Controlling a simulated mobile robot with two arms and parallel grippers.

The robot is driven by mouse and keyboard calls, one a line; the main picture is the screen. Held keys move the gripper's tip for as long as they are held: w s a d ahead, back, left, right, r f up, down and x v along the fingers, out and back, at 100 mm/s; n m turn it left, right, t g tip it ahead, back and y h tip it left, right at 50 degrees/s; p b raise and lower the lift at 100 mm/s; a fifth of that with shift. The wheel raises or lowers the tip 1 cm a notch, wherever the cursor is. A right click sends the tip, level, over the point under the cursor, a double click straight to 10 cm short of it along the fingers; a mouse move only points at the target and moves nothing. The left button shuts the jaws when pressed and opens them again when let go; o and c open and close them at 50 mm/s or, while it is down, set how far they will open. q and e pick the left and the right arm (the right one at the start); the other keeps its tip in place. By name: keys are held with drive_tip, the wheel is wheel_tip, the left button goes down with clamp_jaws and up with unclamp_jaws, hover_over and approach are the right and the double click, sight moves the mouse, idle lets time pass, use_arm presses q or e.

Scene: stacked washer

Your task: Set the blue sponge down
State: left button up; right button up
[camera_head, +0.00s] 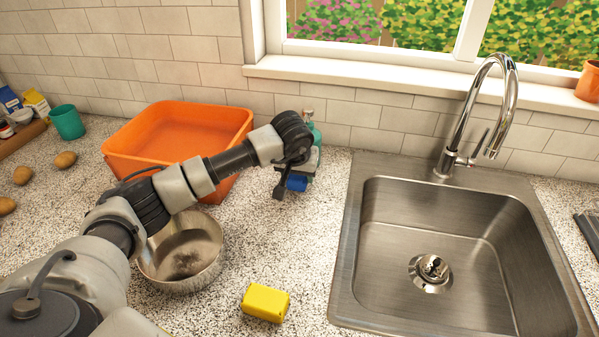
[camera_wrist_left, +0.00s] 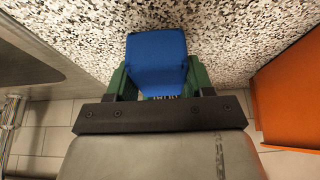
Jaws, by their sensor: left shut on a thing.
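The blue sponge (camera_head: 297,183) is held at the end of my left arm, over the speckled counter between the orange tub and the sink. My left gripper (camera_head: 293,172) points down and is shut on it, mostly hidden behind my wrist in the head view. In the left wrist view the blue sponge (camera_wrist_left: 157,63) sits between the two green fingers of the gripper (camera_wrist_left: 158,80), with counter beyond it. I cannot tell whether the sponge touches the counter. My right gripper is not in view.
A teal bottle (camera_head: 315,135) stands just behind the gripper by the wall. The orange tub (camera_head: 180,125) is to the left, a metal bowl (camera_head: 185,255) and yellow sponge (camera_head: 265,302) nearer, the steel sink (camera_head: 450,250) right. Counter (camera_head: 270,235) before the gripper is clear.

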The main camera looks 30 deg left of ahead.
use_arm(q)
drive_tip(key=shift+p+x, duration=0.3)
drive_tip(key=shift+x, duration=0.65)
drive_tip(key=shift+w+r, duration=0.1)
drive_tip(key=o, duration=0.5)
drive_tip(key=shift+f, duration=0.2)
drive_tip(key=o, duration=0.5)
drive_tip(key=shift+c, duration=0.2)
drive_tip(key=shift+r, duration=0.1)
